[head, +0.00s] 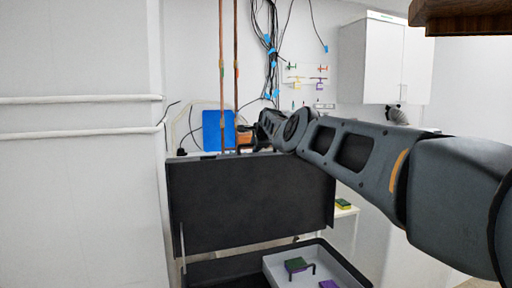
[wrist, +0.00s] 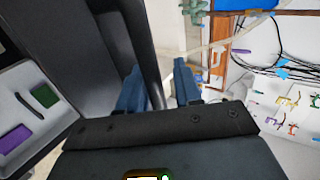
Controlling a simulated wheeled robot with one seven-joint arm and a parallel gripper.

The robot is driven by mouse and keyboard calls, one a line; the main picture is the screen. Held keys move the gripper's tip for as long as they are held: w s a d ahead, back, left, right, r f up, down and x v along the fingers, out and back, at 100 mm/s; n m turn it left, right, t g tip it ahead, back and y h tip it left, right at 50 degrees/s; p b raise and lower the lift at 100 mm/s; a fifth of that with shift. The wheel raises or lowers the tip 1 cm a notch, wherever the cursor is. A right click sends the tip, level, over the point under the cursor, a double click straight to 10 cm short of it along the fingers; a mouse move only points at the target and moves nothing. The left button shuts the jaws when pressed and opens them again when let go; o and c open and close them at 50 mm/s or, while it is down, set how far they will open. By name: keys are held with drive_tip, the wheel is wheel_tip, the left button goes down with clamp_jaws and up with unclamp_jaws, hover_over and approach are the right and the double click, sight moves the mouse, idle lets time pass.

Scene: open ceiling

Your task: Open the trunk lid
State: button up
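The trunk lid (head: 250,205) is raised and stands about upright, its dark inner face toward the head camera. The open trunk (head: 225,268) lies below it, partly cut off by the bottom of the frame. My arm reaches in from the right to the lid's top edge, and my gripper (head: 252,138) is small and partly hidden there. In the wrist view my gripper's (wrist: 158,88) two blue-grey fingers are apart on either side of the dark lid edge (wrist: 141,35). A light gap shows between the edge and the right finger; contact with the left finger is unclear.
A light tray (head: 338,264) in the trunk holds a green block (head: 296,265) and a purple one (head: 329,284). Behind the lid are copper pipes (head: 222,70), hanging cables and a blue panel (head: 218,131). A white cabinet (head: 384,60) hangs on the back wall.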

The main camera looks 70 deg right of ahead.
drive_tip(key=shift+o, duration=0.6)
drive_tip(key=shift+a, duration=0.1)
